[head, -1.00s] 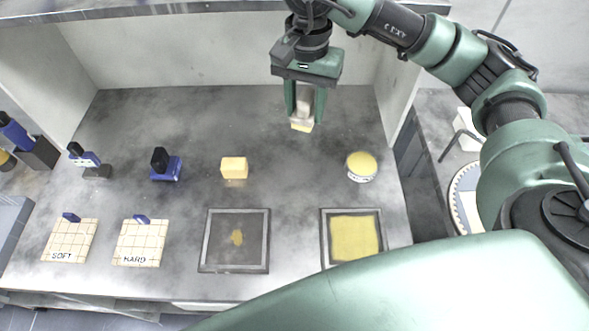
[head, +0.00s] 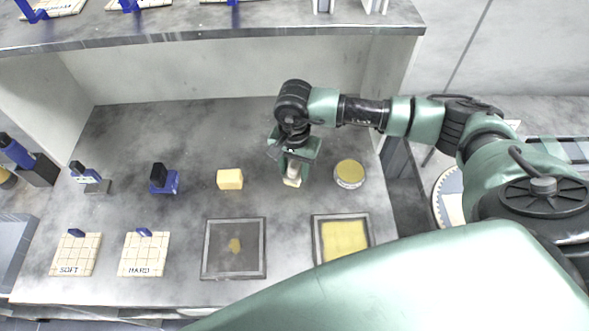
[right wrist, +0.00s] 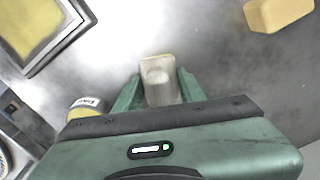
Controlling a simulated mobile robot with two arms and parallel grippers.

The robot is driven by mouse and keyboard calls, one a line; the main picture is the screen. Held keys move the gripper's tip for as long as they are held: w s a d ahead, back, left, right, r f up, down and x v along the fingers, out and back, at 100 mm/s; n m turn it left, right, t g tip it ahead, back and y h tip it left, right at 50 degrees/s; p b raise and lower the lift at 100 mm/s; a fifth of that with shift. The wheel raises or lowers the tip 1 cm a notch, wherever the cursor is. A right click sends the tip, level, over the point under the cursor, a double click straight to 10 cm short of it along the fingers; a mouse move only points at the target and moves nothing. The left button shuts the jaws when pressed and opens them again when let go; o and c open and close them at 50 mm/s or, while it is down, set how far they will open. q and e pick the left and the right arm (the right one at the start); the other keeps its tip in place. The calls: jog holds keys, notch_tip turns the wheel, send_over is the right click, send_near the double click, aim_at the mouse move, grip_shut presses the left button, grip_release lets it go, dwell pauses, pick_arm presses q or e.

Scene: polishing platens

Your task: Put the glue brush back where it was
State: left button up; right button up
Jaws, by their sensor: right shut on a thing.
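My right gripper (head: 293,166) is shut on the glue brush (head: 292,182), a pale handle with a broad pale end pointing down. It is over the bench, between a yellow block and a round tin (head: 349,183) with yellow contents. The right wrist view shows the brush (right wrist: 160,85) between the two green fingers of the gripper (right wrist: 158,93). I cannot tell whether the brush's lower end touches the bench. My left gripper is not in view.
The yellow block (head: 230,179) lies left of the brush. In front are a grey framed plate (head: 207,250) with a small yellow patch and a yellow-coated framed plate (head: 318,245). Tiles marked SOFT (head: 75,254) and HARD (head: 143,254) lie left. A shelf (head: 200,42) overhangs the back.

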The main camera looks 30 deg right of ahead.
jog(key=shift+f, duration=0.85)
jog(key=shift+f, duration=0.2)
jog(key=o, duration=1.2)
